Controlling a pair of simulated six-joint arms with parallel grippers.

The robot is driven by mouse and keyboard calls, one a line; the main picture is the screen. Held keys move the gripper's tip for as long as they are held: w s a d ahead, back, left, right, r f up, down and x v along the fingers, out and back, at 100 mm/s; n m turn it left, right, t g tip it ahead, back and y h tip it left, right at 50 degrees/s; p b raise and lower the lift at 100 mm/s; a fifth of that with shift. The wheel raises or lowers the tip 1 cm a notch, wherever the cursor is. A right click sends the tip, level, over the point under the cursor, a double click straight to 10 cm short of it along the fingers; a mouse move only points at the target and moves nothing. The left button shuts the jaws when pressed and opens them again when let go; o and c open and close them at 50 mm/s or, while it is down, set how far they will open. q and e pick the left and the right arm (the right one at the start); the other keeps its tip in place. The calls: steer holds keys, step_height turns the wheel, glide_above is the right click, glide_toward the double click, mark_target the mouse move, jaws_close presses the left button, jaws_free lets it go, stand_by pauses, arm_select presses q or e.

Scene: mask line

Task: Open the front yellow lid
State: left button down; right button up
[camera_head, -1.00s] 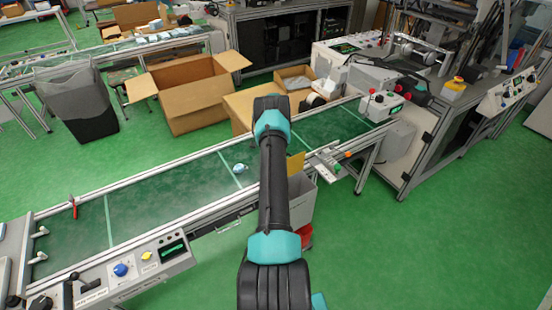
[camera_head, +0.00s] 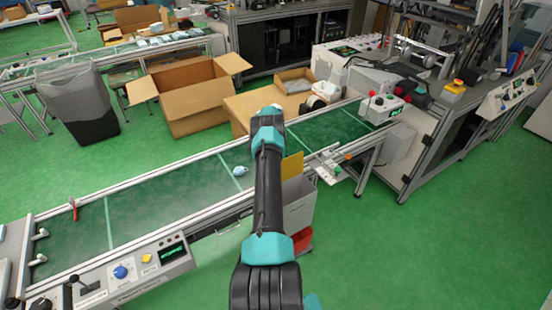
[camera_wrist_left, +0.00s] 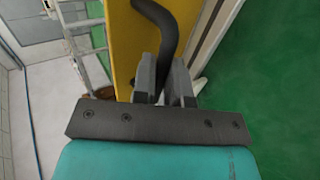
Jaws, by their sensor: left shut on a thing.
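The yellow lid (camera_head: 292,165) shows as a small upright yellow panel just right of my arm, at the top of a grey-white bin beside the conveyor. In the left wrist view, the yellow lid (camera_wrist_left: 126,45) fills the upper middle, with a curved black handle (camera_wrist_left: 165,20) on it. My left gripper (camera_wrist_left: 164,80) is shut on the lower part of this handle. In the head view, the left gripper is hidden behind my arm. No right gripper is in view.
The green conveyor (camera_head: 165,195) runs diagonally beside the bin, with a small light-blue object (camera_head: 240,170) on it. A red item (camera_head: 303,238) is low by the bin. A control panel (camera_head: 135,270) stands at the front left. The green floor at right is clear.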

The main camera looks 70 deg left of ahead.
arm_select(q)
steer(key=c, duration=1.1)
jaws_free()
steer(key=shift+d+f, duration=0.1)
steer(key=shift+f, duration=0.15)
steer(key=shift+c, duration=0.2)
steer(key=shift+r, duration=0.15)
steer(key=s+d+r, duration=0.2)
steer(key=d, duration=0.5)
steer(key=s+d+r, duration=0.2)
steer(key=d, duration=0.6)
steer(key=shift+d+r, duration=0.25)
steer(key=shift+r, duration=0.15)
steer(key=shift+s, duration=0.1)
